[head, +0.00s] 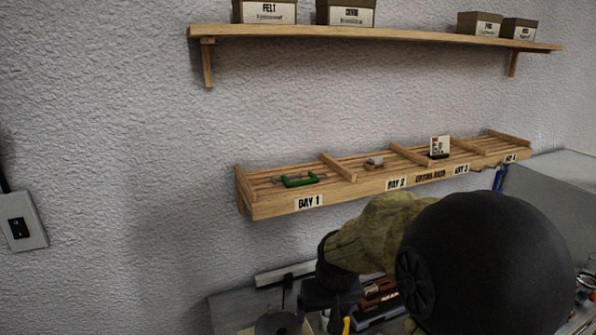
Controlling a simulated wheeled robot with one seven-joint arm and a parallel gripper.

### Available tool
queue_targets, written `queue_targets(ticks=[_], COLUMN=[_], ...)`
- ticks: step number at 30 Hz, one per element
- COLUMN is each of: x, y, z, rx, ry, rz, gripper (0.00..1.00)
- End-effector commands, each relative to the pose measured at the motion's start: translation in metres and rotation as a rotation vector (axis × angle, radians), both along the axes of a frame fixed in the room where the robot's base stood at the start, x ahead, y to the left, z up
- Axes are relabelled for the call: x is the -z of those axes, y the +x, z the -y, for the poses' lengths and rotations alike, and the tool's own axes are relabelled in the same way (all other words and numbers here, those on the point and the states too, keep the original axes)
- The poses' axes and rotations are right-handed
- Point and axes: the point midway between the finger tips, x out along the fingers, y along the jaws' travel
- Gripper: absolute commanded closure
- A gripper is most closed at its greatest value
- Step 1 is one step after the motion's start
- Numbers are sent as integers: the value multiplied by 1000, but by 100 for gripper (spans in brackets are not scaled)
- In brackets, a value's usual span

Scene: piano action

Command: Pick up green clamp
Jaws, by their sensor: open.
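The green clamp (299,181) lies on the slatted wooden rack (262,209) on the wall, in the leftmost bay, above the label "BAY 1". It is near the rack's front edge, and a thin grey bar shows by it. My gripper (330,298) is the dark end of my arm, low in the picture over the bench. It is open, well below and to the right of the clamp, and apart from it. Its fingers are dark and hard to make out against the clutter.
Wooden dividers split the rack. A small grey block (375,162) lies in the second bay, and a white card (440,147) stands further right. A shelf (380,36) with labelled boxes hangs above. The bench below is cluttered. The wall left of the rack is bare except for a switch (21,222).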

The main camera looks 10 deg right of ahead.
Motion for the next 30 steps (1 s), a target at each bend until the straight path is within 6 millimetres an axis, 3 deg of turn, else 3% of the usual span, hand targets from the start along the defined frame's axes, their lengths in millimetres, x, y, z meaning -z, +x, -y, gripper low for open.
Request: queue_targets(ticks=[1, 9, 15, 24, 27, 30], x=[-29, -131, -209, -320, -344, -356], y=[21, 108, 159, 212, 220, 224], z=[1, 4, 3, -7, -12, -14], rx=[-1, -26, -62, -146, -174, -189], ry=[3, 17, 23, 18, 15, 11], rz=[9, 42, 71, 113, 124, 129], gripper=[14, 14, 14, 14, 14, 14])
